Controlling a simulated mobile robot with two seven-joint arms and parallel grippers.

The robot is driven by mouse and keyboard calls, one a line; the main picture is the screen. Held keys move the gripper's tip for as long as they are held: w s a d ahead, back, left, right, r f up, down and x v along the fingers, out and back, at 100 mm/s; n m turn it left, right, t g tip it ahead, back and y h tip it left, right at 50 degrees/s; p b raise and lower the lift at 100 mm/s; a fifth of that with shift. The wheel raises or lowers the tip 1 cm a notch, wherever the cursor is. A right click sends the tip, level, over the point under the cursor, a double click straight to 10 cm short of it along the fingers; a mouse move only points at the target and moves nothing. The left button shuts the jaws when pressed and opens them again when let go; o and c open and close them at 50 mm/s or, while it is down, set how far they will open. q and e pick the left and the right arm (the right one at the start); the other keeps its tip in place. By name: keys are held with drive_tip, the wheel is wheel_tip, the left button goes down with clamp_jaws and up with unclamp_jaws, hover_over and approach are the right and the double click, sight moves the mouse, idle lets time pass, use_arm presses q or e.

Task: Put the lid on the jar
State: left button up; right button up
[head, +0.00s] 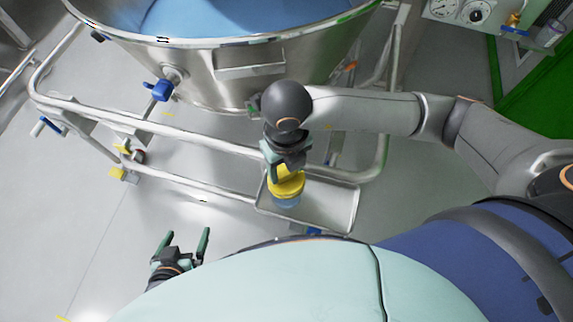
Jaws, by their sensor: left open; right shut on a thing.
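The yellow lid (287,184) is in my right gripper (284,170), which is shut on it. The jar (288,202) is a bluish, clear-looking vessel directly below the lid, standing at the left part of a small metal tray (335,207). The lid covers the top of the jar in this view; I cannot tell whether it rests on the rim or hangs just above it. My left gripper (187,246) is open and empty, low and to the left of the jar, with its fingers pointing up the picture.
A large steel vessel (225,60) with blue contents fills the top. Its tubular frame (200,140) runs behind the tray. A blue-handled valve (162,90) sticks out from the vessel. Gauges (460,10) are at top right. The floor left of my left gripper is clear.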

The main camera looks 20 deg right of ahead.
sight(287, 174)
drive_tip(key=shift+f, duration=0.2)
drive_tip(key=o, duration=1.4)
wheel_tip(287, 174, up, 13)
drive_tip(key=shift+f+p, duration=0.2)
drive_tip(key=shift+p, duration=0.15)
drive_tip(key=shift+s, duration=0.15)
